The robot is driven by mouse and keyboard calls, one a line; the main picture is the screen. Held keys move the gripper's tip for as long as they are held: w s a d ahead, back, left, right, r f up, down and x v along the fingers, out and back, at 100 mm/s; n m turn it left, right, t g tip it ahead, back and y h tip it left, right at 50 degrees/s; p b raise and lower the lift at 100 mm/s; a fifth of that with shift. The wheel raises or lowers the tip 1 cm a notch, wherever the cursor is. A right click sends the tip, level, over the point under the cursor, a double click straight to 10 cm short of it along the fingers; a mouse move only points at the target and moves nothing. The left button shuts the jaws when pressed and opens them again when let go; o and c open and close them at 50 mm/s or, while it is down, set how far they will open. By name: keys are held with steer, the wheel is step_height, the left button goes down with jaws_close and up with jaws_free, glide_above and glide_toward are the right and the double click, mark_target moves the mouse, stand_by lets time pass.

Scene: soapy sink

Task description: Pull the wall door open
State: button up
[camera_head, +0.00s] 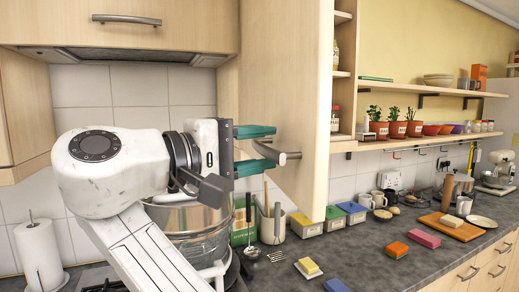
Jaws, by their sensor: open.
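The wall door (290,75) is a pale wood cabinet panel right of centre, with its lower corner reaching down over the counter. My gripper (275,142) is open, with two teal fingers pointing right at the door's lower part.
A large metal pot (190,218) stands below my arm. Utensils in a holder (272,222), sponges (309,266) and small boxes (306,225) are on the counter under the door. Open shelves (425,90) with potted plants are to the right. A paper roll (38,255) stands at left.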

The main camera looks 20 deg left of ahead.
steer(key=b+v, duration=0.3)
steer(key=v, duration=0.7)
steer(key=shift+s+a, duration=0.15)
